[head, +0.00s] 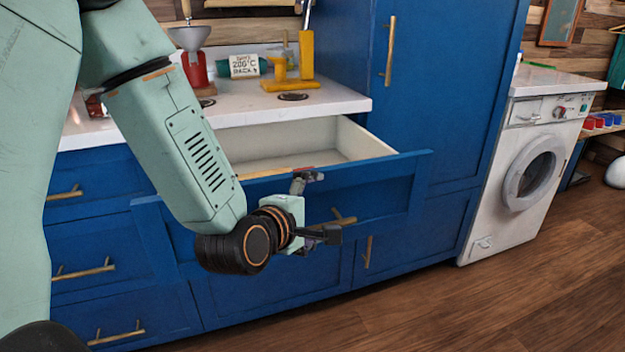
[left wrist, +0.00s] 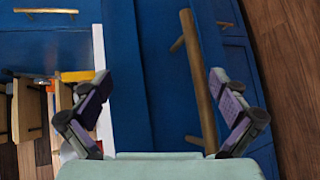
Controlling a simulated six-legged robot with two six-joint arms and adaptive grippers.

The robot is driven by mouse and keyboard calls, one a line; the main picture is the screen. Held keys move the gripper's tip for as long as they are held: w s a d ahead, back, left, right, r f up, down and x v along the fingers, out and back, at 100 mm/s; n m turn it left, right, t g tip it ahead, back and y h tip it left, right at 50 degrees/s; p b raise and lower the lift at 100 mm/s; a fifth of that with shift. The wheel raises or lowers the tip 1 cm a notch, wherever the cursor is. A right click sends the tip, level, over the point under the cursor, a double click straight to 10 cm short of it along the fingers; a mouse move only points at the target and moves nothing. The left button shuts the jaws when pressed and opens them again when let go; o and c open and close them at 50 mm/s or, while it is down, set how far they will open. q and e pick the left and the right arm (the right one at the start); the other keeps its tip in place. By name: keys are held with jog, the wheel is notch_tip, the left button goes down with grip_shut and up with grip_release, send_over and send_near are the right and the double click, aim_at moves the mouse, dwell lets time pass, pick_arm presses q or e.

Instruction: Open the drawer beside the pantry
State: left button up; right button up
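The blue drawer (head: 385,185) beside the tall blue pantry (head: 455,75) stands pulled well out, and its pale empty-looking interior (head: 290,160) shows. Its brass-coloured bar handle (head: 345,220) is partly hidden behind my left gripper (head: 314,208). The gripper is at the drawer front, with one finger above the handle and one below. In the left wrist view the gripper (left wrist: 160,82) has its fingers wide apart. The handle (left wrist: 196,70) shows between them, closer to the right finger, and does not look clamped. My right gripper is not in view.
Closed drawers (head: 95,270) lie left. A white washing machine (head: 525,165) stands right of the pantry. The wooden floor (head: 480,305) in front is clear.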

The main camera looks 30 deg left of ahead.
pick_arm(q)
jog(key=shift+o, duration=0.3)
jog(key=r, duration=0.2)
jog(key=w+a+r+t, duration=0.1)
jog(key=w+r+t+y, duration=0.1)
jog(key=r, duration=0.1)
jog(key=shift+a+r, duration=0.2)
jog(key=shift+r, duration=0.15)
jog(key=shift+g+h, duration=0.5)
jog(key=shift+g, duration=0.4)
jog(key=f, duration=0.1)
jog(key=s+d+f, duration=0.1)
jog(key=f, duration=0.2)
jog(key=shift+s+d+f, duration=0.15)
jog(key=shift+s+f, duration=0.15)
jog(key=shift+c, duration=0.2)
jog(key=shift+s+d+r+p, duration=0.2)
jog(key=shift+s+r+p, duration=0.15)
jog(key=shift+s, duration=0.3)
jog(key=c, duration=0.3)
jog(key=shift+s+d+r, duration=0.1)
jog(key=shift+s, duration=0.25)
jog(key=c, duration=0.5)
jog(key=shift+s+d+r+p, duration=0.1)
jog(key=shift+s+p, duration=1.95)
jog(key=shift+p, duration=0.9)
jog(key=shift+s+d+r+p, duration=0.1)
jog(key=shift+s+p, duration=1.9)
jog(key=shift+p, duration=0.95)
